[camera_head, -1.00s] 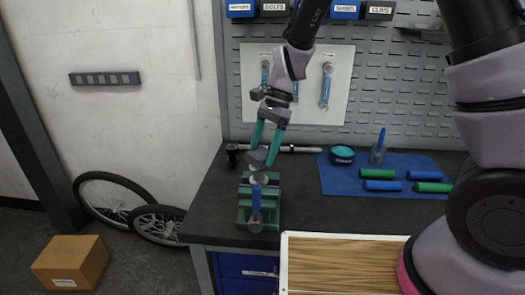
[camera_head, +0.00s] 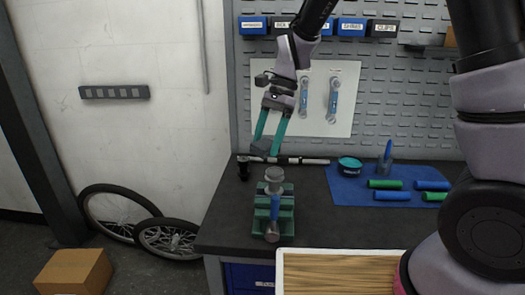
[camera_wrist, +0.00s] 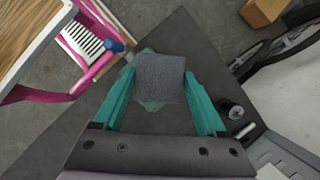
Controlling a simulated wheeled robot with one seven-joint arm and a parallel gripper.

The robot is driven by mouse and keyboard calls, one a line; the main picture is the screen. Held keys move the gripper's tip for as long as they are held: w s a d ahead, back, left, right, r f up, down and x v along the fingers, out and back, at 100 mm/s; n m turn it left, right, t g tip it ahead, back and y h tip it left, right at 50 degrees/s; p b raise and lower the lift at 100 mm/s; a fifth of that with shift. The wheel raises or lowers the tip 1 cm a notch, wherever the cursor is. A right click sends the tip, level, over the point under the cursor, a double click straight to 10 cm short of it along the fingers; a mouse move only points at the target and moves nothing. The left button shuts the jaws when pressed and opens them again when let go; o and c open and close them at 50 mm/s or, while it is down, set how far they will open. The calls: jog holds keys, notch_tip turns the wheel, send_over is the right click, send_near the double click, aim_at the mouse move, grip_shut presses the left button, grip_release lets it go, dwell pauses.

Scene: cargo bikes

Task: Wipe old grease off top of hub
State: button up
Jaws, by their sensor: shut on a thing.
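The hub (camera_head: 274,206) stands upright in the green vise (camera_head: 287,202) on the dark workbench; it has a blue middle and grey ends. My gripper (camera_head: 266,144) is shut on a dark grey pad or cloth (camera_head: 262,149), above and slightly behind the hub's top, with a small gap showing. In the wrist view, my teal fingers (camera_wrist: 161,82) hold the grey pad (camera_wrist: 160,76) at its sides. The pad covers most of the vise (camera_wrist: 150,106) there. Whether grease is on the hub's top is too small to tell.
A long metal tool (camera_head: 300,160) lies behind the vise. A blue mat (camera_head: 350,192) at right bears a teal round container (camera_head: 349,165), a cup (camera_head: 384,168) and blue and green grips. A pegboard (camera_head: 420,110) rises behind. A wood-bottomed tray (camera_head: 281,268) is in front.

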jog(key=shift+r, duration=0.9)
